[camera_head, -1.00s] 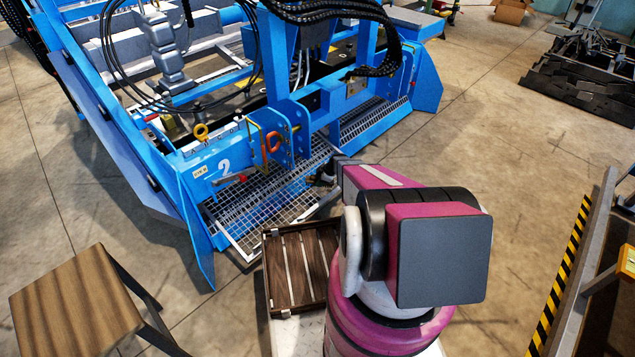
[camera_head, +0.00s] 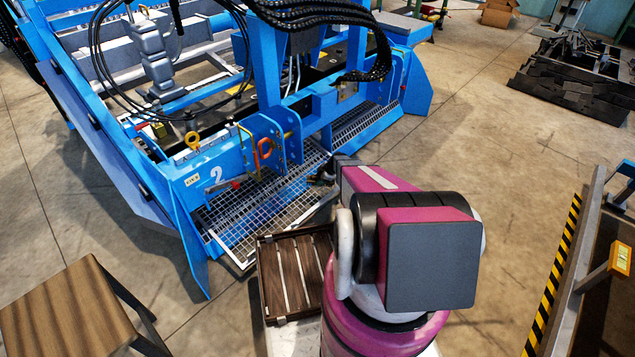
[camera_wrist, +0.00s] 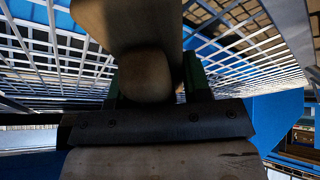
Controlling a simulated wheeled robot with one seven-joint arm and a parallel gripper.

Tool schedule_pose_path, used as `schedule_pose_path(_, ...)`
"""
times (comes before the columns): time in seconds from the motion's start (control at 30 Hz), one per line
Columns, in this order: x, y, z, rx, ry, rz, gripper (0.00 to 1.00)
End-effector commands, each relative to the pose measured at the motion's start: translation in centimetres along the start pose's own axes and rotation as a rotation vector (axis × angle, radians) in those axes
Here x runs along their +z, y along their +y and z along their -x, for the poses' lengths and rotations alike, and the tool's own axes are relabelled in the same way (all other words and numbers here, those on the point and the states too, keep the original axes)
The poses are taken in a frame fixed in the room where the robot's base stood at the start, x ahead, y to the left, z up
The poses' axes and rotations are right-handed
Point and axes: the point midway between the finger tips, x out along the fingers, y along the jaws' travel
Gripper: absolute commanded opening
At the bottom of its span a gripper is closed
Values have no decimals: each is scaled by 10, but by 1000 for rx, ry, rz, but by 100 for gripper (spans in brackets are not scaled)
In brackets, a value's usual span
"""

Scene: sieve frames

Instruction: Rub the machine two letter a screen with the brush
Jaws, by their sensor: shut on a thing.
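The blue machine marked with a white 2 (camera_head: 215,173) stands ahead of me. A metal mesh screen (camera_head: 238,222) lies low at its front left; small letters on the beam above are too small to read surely. My gripper (camera_head: 322,176) is over the right part of the mesh area, partly hidden by my own arm. In the wrist view my gripper (camera_wrist: 152,88) is shut on the brush, whose pale wooden body (camera_wrist: 148,75) sits between the fingers. The bristles are hidden. Mesh (camera_wrist: 235,50) shows close on both sides of the brush; contact cannot be told.
A slatted dark wooden crate (camera_head: 292,270) sits on my base beside my arm. A wooden-topped stool (camera_head: 68,315) stands at lower left. A rail with yellow-black striping (camera_head: 557,275) runs along the right. The floor between machine and rail is clear.

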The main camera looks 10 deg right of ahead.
Motion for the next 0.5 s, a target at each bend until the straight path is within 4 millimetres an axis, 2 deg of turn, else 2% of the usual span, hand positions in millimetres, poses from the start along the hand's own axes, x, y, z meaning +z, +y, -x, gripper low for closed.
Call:
schedule_pose_path(0.17, 8, 8, 1, 0, -2, 0, 26)
schedule_pose_path(0.5, 0, 0, 1, 0, -1, 1, 26)
